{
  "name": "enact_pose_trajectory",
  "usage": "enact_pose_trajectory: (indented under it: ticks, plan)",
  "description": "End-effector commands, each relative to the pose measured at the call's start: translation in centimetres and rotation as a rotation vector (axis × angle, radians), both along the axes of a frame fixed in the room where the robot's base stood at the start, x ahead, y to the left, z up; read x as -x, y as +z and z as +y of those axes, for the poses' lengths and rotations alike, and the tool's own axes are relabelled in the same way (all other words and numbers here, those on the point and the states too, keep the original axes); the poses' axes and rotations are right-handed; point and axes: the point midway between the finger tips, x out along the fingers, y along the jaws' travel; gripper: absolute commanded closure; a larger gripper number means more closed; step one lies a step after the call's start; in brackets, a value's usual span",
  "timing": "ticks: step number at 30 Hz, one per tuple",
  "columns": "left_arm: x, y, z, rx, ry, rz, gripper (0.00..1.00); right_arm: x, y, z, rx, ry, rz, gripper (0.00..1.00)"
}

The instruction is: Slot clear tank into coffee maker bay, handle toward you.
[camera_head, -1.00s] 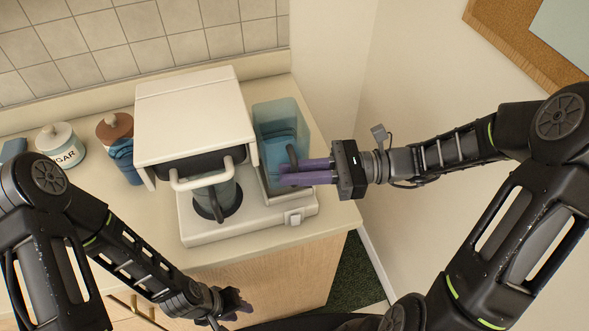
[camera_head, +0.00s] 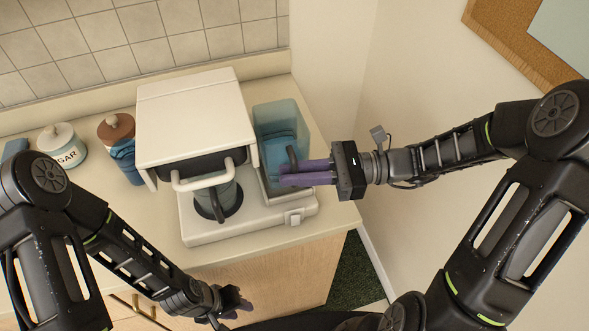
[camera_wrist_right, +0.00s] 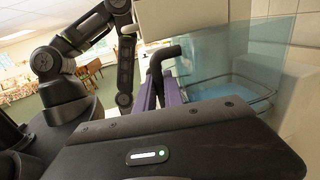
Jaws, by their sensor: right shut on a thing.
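The clear blue-tinted tank (camera_head: 277,118) stands upright at the right side of the white coffee maker (camera_head: 195,115), over its base; I cannot tell whether it is fully seated. Its dark handle (camera_head: 292,160) faces the front, toward me. My right gripper (camera_head: 284,175) comes in from the right, with its purple fingers shut on the tank's handle. In the right wrist view the fingers close around the dark handle (camera_wrist_right: 165,57), and the tank (camera_wrist_right: 235,75) is beyond it. My left gripper (camera_head: 238,303) hangs low in front of the counter, away from the tank; its jaw opening is unclear.
A carafe (camera_head: 213,192) with a dark handle sits in the coffee maker's front. A sugar jar (camera_head: 62,147) and a brown-lidded canister (camera_head: 117,132) with a blue cup stand at the left on the counter (camera_head: 318,208). The wall is close on the right.

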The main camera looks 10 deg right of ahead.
Motion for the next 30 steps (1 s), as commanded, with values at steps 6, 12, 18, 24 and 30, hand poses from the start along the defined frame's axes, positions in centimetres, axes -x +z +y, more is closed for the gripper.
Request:
enact_pose_trajectory:
  ticks: [6, 12, 18, 24, 30]
  plan:
    - [0.0, 0.1, 0.0, 0.000, 0.000, 0.000, 0.66, 0.0, 0.1, 0.0, -0.002, 0.001, -0.003, 1.00]
    - [0.0, 0.0, 0.0, 0.000, 0.000, 0.000, 0.66, 0.0, 0.0, 0.0, -0.002, 0.001, -0.002, 1.00]
    - [0.0, -0.2, 0.0, 0.000, 0.000, 0.000, 0.66, 0.0, -0.4, 0.0, -0.002, 0.001, -0.002, 1.00]
    - [0.0, -0.5, 0.0, 0.000, 0.000, 0.000, 0.66, 0.0, -0.9, 0.0, -0.002, 0.001, -0.002, 1.00]
    - [0.0, -0.8, 0.0, 0.000, 0.000, 0.000, 0.66, 0.0, -1.4, 0.0, -0.002, 0.001, -0.002, 1.00]
